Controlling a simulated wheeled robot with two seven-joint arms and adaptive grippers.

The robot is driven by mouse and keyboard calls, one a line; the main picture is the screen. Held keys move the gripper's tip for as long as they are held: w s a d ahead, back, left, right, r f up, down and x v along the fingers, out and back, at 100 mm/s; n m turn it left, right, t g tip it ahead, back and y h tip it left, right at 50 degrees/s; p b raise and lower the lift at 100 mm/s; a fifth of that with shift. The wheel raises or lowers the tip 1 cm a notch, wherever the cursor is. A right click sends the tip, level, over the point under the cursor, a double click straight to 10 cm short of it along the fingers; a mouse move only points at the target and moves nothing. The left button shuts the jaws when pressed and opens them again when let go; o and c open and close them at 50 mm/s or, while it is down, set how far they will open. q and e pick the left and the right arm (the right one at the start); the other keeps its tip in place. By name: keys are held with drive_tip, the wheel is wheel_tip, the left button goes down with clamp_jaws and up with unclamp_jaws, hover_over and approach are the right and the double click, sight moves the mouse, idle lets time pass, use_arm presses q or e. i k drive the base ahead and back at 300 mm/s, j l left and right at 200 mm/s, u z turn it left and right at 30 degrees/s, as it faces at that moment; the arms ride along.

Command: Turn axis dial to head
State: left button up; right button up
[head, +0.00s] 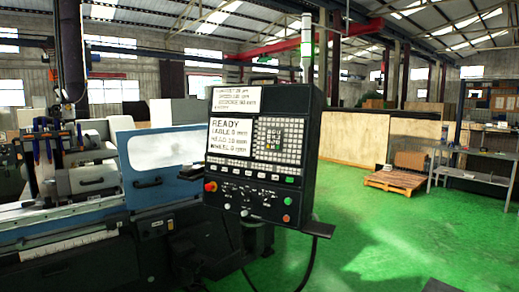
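The control panel (260,150) of the cylindrical grinder stands upright in the middle of the head view. Its screen (235,137) reads READY, with table, head and wheel speed lines. Below the keypad and a row of lit keys lies a lower control area with several small knobs. One pale knob (244,212) sits near the lower middle. Which knob is the axis dial, and where it points, is too small to tell. Neither gripper shows.
The blue and grey grinder body (165,165) fills the left. A small dark shelf (318,229) juts from the panel's lower right. A pallet (396,180) and a grey metal table (470,174) stand farther right. The green floor (390,240) in front is open.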

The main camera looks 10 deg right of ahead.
sight(247, 194)
drive_tip(key=i+j, duration=0.2)
drive_tip(key=i, duration=0.3)
drive_tip(key=i+j+u, duration=0.15)
drive_tip(key=i, duration=0.3)
